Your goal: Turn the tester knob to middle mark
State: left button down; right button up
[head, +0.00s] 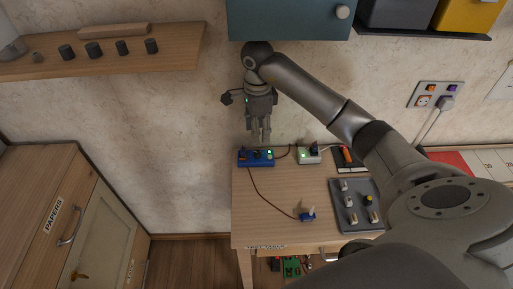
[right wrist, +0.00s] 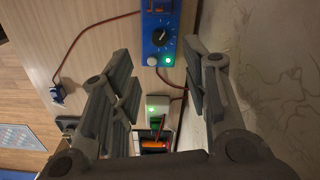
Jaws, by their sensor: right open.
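The blue tester box (head: 245,158) stands at the back left of the wooden table in the head view. In the right wrist view the tester (right wrist: 149,22) shows its black round knob (right wrist: 163,41), with a dial scale around it. The knob's pointer is too small to read surely. A green light (right wrist: 168,60) is lit beside the knob. My right gripper (head: 261,139) points down just above the tester. In the right wrist view my right gripper (right wrist: 157,62) is open and empty, its fingers on either side of the tester, apart from the knob. My left gripper is not in view.
A white box with a green light (head: 309,155) stands right of the tester, joined by a cable. A grey tray (head: 347,215) with small parts is at right. The table's front left is clear.

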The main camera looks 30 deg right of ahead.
aim_at(257, 152)
notch_tip(257, 152, down, 9)
jog(key=shift+f+p, duration=0.1)
jog(key=shift+p, duration=0.6)
grip_shut()
jog(key=shift+m+b, duration=0.5)
jog(key=shift+m, duration=0.4)
jog(key=shift+m+b, duration=0.35)
jog(key=shift+m, duration=1.65)
